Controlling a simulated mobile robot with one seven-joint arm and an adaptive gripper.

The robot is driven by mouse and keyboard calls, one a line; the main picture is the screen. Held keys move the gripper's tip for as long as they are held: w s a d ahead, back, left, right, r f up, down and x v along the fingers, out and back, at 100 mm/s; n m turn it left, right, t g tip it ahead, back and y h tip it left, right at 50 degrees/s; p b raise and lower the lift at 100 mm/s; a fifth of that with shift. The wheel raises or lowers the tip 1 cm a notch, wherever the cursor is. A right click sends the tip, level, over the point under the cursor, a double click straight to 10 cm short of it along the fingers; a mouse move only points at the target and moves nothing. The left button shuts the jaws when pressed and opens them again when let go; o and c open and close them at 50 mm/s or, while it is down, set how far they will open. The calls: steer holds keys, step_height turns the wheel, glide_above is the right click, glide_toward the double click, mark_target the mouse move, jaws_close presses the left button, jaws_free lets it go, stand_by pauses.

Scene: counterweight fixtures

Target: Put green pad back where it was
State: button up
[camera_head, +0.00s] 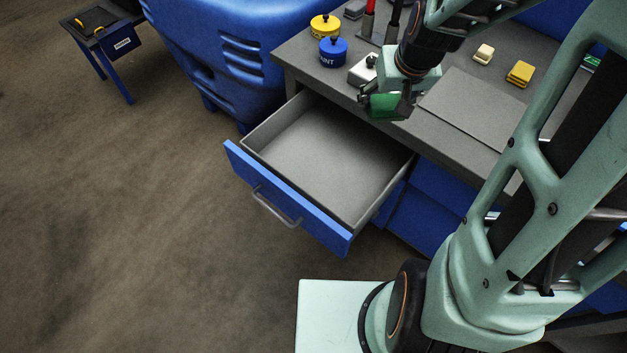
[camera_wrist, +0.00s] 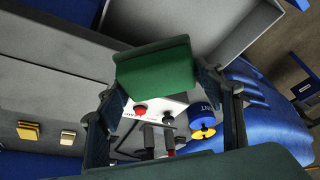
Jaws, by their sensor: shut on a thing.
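The green pad (camera_head: 386,107) is held in my gripper (camera_head: 392,103), which is shut on it above the front edge of the grey workbench (camera_head: 440,125), near the back right corner of the drawer. In the wrist view the pad (camera_wrist: 155,72) spans between the two fingers of my gripper (camera_wrist: 165,85). An open drawer (camera_head: 292,221) with a blue front and grey inside sticks out below the bench. Its visible floor is empty.
A yellow tin (camera_head: 325,26) and a blue tin (camera_head: 333,50) stand at the bench's left end, beside a white box (camera_head: 363,70). A cream block (camera_head: 484,53) and a yellow block (camera_head: 520,73) lie further right. A grey panel (camera_head: 468,108) lies flat on the bench.

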steer(key=s+a+f+n+g+y+b, duration=0.1)
steer(key=s+a+f+n+y+b, duration=0.2)
steer(key=f+b, duration=0.75)
steer(key=s+a+f+n+b, duration=0.3)
steer(key=s+f+n+b, duration=0.15)
steer(key=f+b, duration=0.65)
steer(key=n+b, duration=0.2)
steer(key=b, duration=0.1)
glide_toward(311, 172)
steer(key=shift+w+a+f+m+y+b, duration=0.3)
steer(key=shift+w+a+f+b, duration=0.15)
steer(key=shift+w+a+f, duration=0.3)
steer(key=shift+f, duration=0.3)
steer(key=shift+w+f+b, duration=0.15)
steer(key=shift+f+b, duration=0.4)
steer(key=shift+f, duration=1.1)
steer(key=shift+f, duration=0.15)
steer(key=o, duration=1.3)
steer(key=shift+o, duration=0.2)
steer(key=shift+a, duration=0.1)
